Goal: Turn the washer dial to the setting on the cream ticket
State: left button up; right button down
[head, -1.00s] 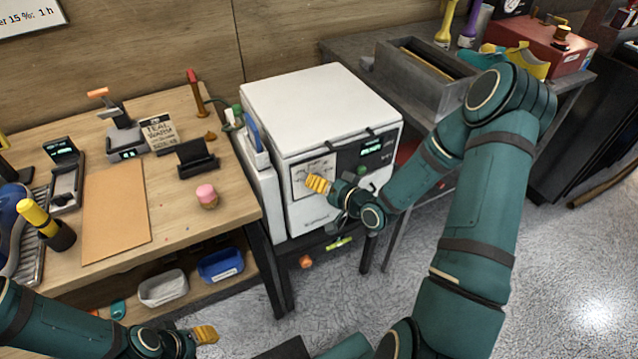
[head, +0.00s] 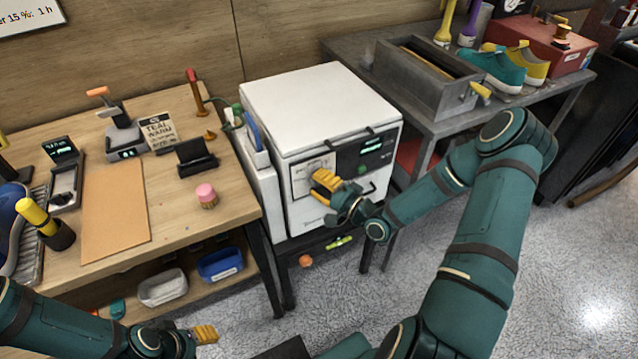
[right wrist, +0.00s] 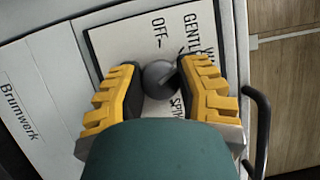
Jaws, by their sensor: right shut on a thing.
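The white washer (head: 300,110) stands in the middle of the head view, its front facing me. In the right wrist view its dial (right wrist: 158,80) is a dark grey knob on a white panel (right wrist: 110,50) with the words "OFF", "GENTL…" and "SPI…" partly visible. My right gripper (right wrist: 160,84) has a yellow finger on each side of the dial and is shut on it. In the head view my right gripper (head: 325,187) hides the dial. The cream ticket (head: 159,132) stands on the wooden table and reads "TEAL WARM", with smaller lines unclear. My left gripper (head: 205,334) is low at the left, its opening unclear.
The wooden table (head: 225,190) is left of the washer, with a pink-topped jar (head: 207,196) near its edge. A grey bench (head: 440,120) at the right holds a tray and teal and yellow sneakers (head: 500,70). A handle bar sits beside the dial panel.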

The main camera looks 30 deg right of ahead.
jog(key=m+t, duration=0.1)
jog(key=m, duration=0.2)
jog(key=m+t+b, duration=0.1)
jog(key=m, duration=0.2)
jog(key=shift+a+r+t+h, duration=0.1)
jog(key=shift+t+h, duration=0.2)
jog(key=shift+t, duration=0.1)
jog(key=shift+w+m, duration=0.1)
jog(key=shift+m, duration=0.2)
jog(key=c, duration=0.6)
grip_release()
jog(key=v, duration=1.2)
jog(key=shift+a, duration=0.1)
